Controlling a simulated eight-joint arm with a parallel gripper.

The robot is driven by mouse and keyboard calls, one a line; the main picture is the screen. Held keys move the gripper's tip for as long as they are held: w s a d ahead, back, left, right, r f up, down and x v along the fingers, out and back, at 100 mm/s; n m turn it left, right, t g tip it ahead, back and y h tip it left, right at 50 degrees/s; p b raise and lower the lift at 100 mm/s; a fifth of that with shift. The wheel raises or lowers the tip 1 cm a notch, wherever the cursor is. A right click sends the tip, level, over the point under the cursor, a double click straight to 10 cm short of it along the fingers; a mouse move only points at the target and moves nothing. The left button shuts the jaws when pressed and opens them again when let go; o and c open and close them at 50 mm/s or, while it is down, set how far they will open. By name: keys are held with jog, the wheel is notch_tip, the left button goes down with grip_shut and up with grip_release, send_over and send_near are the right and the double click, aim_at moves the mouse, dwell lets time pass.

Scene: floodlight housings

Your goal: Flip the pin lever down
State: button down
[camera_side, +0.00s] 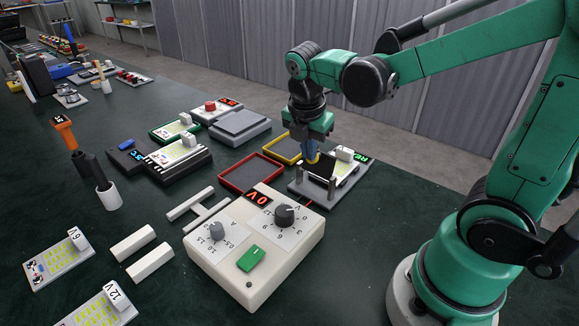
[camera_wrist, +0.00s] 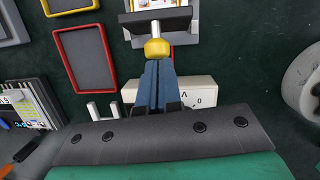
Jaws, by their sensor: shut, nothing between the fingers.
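The pin lever shows in the wrist view as a pale rod ending in a yellow knob (camera_wrist: 157,48), in front of a black plate (camera_wrist: 132,22). In the side view the black plate (camera_side: 321,166) stands tilted up on the grey fixture (camera_side: 300,189), beside a panel with a green display (camera_side: 361,157). My gripper (camera_side: 311,158) is over the fixture, pointing down. In the wrist view its blue fingers (camera_wrist: 158,64) are together, with their tips right at the knob. I cannot tell whether they touch it. The gripper hides much of the lever in the side view.
A white power supply (camera_side: 252,262) reading 0V stands in front of the fixture. A red-rimmed tray (camera_side: 226,186) and a yellow-rimmed tray (camera_side: 268,146) lie to its left. Other panels (camera_side: 177,157) stand farther left. The table's right part is clear up to my base.

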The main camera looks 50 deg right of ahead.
aim_at(318, 155)
jog(key=d+y, duration=0.1)
jog(key=y, duration=0.1)
jog(key=d+y, duration=0.2)
jog(key=shift+d+r, duration=0.15)
jog(key=shift+r, duration=0.25)
jog(key=d, duration=0.2)
jog(key=d+f, duration=0.1)
jog(key=d, duration=0.2)
jog(key=shift+d+f, duration=0.1)
jog(key=shift+f, duration=0.1)
jog(key=shift+r, duration=0.15)
jog(key=shift+r, duration=0.65)
